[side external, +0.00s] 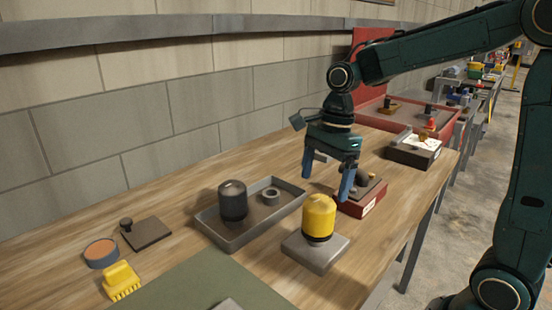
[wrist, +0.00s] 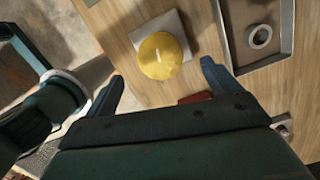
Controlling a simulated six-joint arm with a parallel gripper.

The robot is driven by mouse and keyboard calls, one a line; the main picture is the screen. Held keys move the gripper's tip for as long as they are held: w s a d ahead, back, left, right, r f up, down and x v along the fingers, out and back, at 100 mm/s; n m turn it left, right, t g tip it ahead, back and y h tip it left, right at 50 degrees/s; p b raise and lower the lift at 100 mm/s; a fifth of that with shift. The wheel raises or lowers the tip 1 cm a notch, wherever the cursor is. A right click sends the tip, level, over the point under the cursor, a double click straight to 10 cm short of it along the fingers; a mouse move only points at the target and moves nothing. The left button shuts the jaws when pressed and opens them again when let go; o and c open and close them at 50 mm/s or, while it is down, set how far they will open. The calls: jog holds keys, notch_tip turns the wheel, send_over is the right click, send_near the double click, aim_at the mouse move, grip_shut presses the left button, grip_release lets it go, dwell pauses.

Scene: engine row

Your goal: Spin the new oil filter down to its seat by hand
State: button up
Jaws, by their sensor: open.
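A yellow oil filter (side external: 319,215) stands upright on a grey square block (side external: 309,256), with a dark band between its yellow body and the block. In the wrist view the filter (wrist: 160,56) shows from above with a pale line on its top, over the block (wrist: 180,22). My gripper (side external: 327,179) is open and empty, raised above the bench behind and above the filter in the side view. In the wrist view the filter lies ahead of and between the spread fingertips (wrist: 161,72), and neither finger appears to touch it.
A grey tray (side external: 223,237) beside the block holds a dark filter (side external: 232,200) and a ring (side external: 271,195). A red box (side external: 366,202) stands below my gripper. A yellow brush (side external: 121,281), an orange-topped tin (side external: 101,252) and a dark plate (side external: 146,233) lie left.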

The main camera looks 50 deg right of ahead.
aim_at(320, 200)
jog(key=shift+w+a+f, duration=0.1)
jog(key=shift+a+f, duration=0.1)
jog(key=shift+f, duration=1.1)
jog(key=shift+a+f, duration=0.15)
jog(key=shift+f, duration=1.1)
jog(key=shift+w+a+f, duration=0.1)
jog(key=shift+a+f, duration=0.1)
jog(key=shift+f, duration=1.1)
jog(key=c, duration=1.3)
jog(key=m, duration=0.6)
jog(key=shift+t, duration=0.4)
jog(key=m+h, duration=0.1)
jog(key=m, duration=0.4)
jog(key=shift+d+t, duration=0.1)
jog(key=shift+t, duration=0.2)
jog(key=o, duration=1.3)
jog(key=r, duration=0.4)
jog(key=s+r, duration=0.1)
jog(key=r, duration=0.8)
jog(key=shift+s+d+r, duration=0.3)
jog(key=shift+s+d, duration=0.05)
jog(key=shift+s, duration=0.05)
